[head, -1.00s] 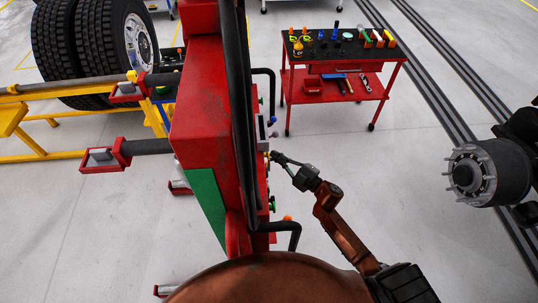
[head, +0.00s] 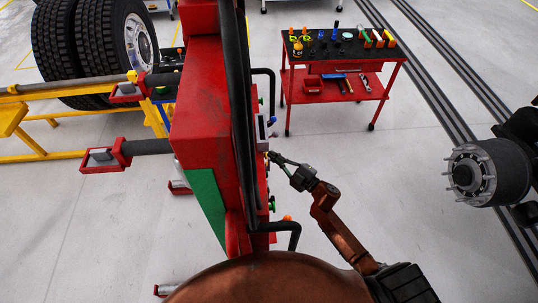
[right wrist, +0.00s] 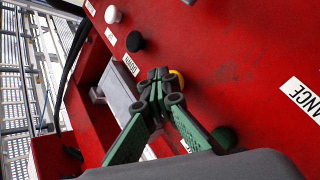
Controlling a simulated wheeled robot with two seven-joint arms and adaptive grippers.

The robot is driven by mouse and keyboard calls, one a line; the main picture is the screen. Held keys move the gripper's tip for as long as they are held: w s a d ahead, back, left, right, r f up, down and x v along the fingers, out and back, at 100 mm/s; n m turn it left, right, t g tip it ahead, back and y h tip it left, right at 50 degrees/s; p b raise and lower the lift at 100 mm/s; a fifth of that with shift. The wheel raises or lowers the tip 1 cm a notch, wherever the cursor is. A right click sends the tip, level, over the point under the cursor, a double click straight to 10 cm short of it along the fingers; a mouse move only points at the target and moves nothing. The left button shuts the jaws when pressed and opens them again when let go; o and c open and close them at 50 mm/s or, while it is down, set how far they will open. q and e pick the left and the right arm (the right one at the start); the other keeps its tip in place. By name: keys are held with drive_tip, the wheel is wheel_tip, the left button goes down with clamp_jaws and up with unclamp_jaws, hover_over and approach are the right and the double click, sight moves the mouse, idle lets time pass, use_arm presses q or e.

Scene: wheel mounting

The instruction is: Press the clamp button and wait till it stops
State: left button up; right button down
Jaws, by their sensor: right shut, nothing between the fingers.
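The red machine cabinet (head: 205,105) stands in the middle of the head view, with its controls on the side facing right. My right gripper (head: 274,157) is shut and empty, its tips at this control side. In the right wrist view the shut fingertips (right wrist: 162,88) are over a yellow button (right wrist: 178,77) on the red panel (right wrist: 225,65) and hide most of it. Whether they touch or press it I cannot tell. No readable label shows which button is the clamp button. My left gripper is not in view.
The panel also has a white knob (right wrist: 113,14), a black knob (right wrist: 135,41) and a green button (right wrist: 224,138). Black bent handles (head: 294,235) stick out from the cabinet. A red tool cart (head: 340,68) stands behind; a wheel hub (head: 487,175) is at right. Floor between is clear.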

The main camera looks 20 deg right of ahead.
drive_tip(key=shift+s+d, duration=0.15)
drive_tip(key=shift+d, duration=0.4)
drive_tip(key=shift+s+d, duration=0.15)
drive_tip(key=shift+d, duration=0.35)
